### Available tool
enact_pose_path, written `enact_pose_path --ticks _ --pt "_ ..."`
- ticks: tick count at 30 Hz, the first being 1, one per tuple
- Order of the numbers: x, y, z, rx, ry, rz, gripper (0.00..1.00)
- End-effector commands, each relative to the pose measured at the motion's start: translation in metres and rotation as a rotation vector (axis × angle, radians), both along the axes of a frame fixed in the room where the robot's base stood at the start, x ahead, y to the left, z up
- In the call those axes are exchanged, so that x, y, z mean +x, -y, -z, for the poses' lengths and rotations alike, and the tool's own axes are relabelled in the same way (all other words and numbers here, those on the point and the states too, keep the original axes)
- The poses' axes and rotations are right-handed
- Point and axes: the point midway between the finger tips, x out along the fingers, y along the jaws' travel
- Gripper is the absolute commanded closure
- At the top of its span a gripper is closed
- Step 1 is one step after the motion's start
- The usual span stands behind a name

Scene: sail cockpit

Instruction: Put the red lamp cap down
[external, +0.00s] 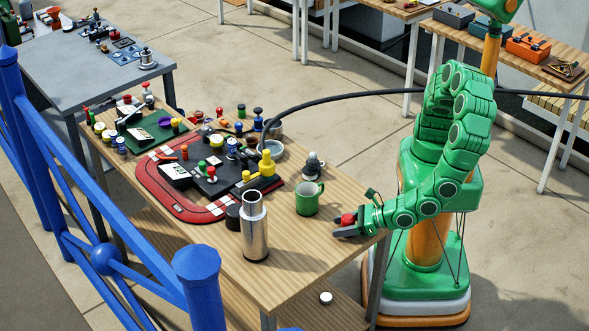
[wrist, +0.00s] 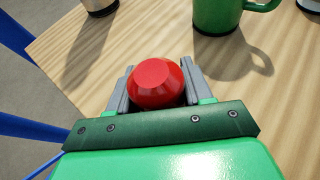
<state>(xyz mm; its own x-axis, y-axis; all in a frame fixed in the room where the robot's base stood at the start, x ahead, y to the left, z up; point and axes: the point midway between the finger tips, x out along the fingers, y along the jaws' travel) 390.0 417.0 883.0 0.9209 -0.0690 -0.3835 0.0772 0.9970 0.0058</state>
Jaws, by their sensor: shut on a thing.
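The red lamp cap (wrist: 160,82) is round with a flat facet on top. It sits between the two grey fingers of my gripper (wrist: 157,85), which is shut on it. In the external view the red lamp cap (external: 348,219) shows at my gripper (external: 345,228), near the right edge of the wooden table (external: 290,262). The wrist view shows bare wood beyond the cap. I cannot tell whether the cap touches the table.
A green mug (external: 307,199) stands just left of my gripper, with a silver flask (external: 254,228) farther left. A small grey-and-black item (external: 313,165) stands behind the mug. A red track board (external: 160,190) with many small pieces fills the far part. Bare wood lies at the front.

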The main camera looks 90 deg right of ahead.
Motion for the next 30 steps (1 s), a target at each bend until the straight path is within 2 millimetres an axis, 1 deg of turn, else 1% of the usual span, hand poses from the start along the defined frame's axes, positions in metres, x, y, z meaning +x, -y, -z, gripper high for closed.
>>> enact_pose_path --ticks 4,5,9,17,21,30 --pt "0.000 0.000 0.003 -0.001 0.001 0.000 0.80" --pt "0.000 0.000 0.003 0.000 0.001 0.000 0.46" --pt "0.000 0.000 0.003 0.000 0.001 0.000 0.25" --pt "0.000 0.000 0.002 0.000 0.000 0.000 0.25" --pt "0.000 0.000 -0.001 0.001 -0.001 0.000 0.25" --pt "-0.026 -0.002 -0.011 -0.001 0.001 -0.001 0.25"
